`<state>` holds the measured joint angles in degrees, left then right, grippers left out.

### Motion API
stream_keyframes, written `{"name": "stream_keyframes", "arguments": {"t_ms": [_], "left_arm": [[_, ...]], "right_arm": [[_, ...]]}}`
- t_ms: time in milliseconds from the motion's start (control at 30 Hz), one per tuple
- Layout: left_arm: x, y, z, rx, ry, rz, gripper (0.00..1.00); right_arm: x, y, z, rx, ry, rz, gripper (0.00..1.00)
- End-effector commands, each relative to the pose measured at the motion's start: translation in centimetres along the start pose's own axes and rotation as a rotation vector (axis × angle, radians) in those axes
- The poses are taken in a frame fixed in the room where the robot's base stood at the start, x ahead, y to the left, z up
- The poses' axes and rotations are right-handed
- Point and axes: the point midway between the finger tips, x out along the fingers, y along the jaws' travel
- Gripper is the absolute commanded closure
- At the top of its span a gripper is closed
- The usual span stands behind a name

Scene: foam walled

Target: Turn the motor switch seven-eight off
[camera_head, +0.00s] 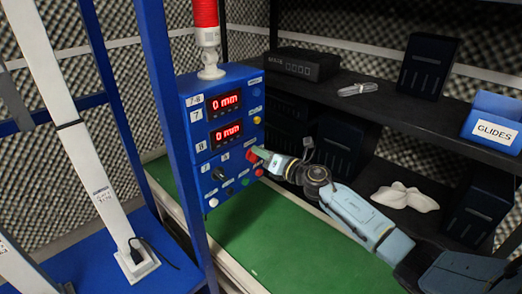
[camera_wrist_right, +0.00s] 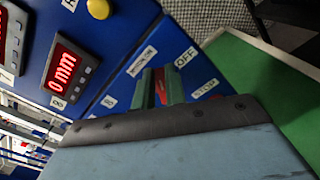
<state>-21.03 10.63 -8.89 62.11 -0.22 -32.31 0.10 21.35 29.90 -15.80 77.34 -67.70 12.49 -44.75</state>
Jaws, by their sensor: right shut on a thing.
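The blue control box (camera_head: 226,88) stands left of centre in the head view, with two red displays reading 0 mm. The red motor switch (camera_head: 251,156) is on the right side of its lower panel. My right gripper (camera_head: 259,153) reaches it from the right. In the right wrist view, the green-edged fingers (camera_wrist_right: 160,88) are shut on the red switch (camera_wrist_right: 174,84), which shows partly between them. An OFF label (camera_wrist_right: 187,57) is beside the fingers, and a motor switch label (camera_wrist_right: 142,61) is near it. The switch's exact angle is hidden. My left gripper is not in view.
Other knobs and buttons (camera_head: 213,203) sit on the panel left of my gripper. A blue upright post (camera_head: 165,110) stands left of the box. A green surface (camera_head: 265,235) lies below, clear. Dark shelves at right hold boxes and a GLIDES bin (camera_head: 490,122).

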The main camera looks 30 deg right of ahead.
Motion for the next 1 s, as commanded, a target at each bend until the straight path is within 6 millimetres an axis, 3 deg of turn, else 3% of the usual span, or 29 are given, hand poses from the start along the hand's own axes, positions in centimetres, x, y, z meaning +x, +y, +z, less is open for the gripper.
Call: {"name": "stream_keyframes", "arguments": {"t_ms": [600,1000], "left_arm": [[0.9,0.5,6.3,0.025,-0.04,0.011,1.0],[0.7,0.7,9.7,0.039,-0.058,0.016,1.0]], "right_arm": [[0.0,-1.1,-0.2,0.587,0.0,-0.002,1.0],[0.0,-1.6,-0.7,0.876,0.0,-0.002,1.0]]}}
